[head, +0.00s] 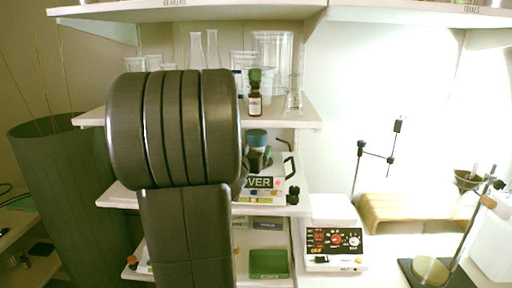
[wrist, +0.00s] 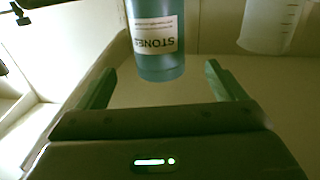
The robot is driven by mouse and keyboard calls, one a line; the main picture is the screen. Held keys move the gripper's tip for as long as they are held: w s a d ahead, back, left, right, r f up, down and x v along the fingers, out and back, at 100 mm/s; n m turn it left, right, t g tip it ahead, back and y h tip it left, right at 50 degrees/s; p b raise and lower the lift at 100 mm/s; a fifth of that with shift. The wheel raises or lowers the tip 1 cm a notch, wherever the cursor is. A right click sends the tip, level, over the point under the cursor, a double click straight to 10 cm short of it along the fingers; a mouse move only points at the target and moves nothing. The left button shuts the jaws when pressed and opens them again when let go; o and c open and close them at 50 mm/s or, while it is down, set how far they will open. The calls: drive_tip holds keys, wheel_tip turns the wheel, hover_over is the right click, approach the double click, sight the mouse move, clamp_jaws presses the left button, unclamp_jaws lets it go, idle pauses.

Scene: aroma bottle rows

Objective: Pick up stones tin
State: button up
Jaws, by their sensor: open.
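The stones tin (wrist: 155,45) is a blue cylinder with a white label reading STONES, upside down in the wrist view. Its upper part is cut off by the frame edge. My gripper (wrist: 160,88) is open, with one green-grey finger on each side of the tin and a visible gap to both. The tin is ahead of the palm and not gripped. In the head view a blue-teal cylinder (head: 257,136), apparently the same tin, shows just right of my arm above a white box. My arm hides much of the shelves there.
A brown bottle with a green cap (head: 255,92) stands on the shelf above, near glass beakers (head: 272,60). A clear graduated container (wrist: 270,22) is right of the tin in the wrist view. A white device (head: 333,240) stands at lower right.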

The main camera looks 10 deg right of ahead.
sight(256, 138)
drive_tip(key=p+x, duration=0.1)
drive_tip(key=x, duration=0.7)
drive_tip(key=shift+r, duration=0.15)
drive_tip(key=c, duration=1.4)
drive_tip(key=shift+r, duration=0.1)
drive_tip(key=shift+c, duration=1.4)
drive_tip(key=shift+r, duration=0.1)
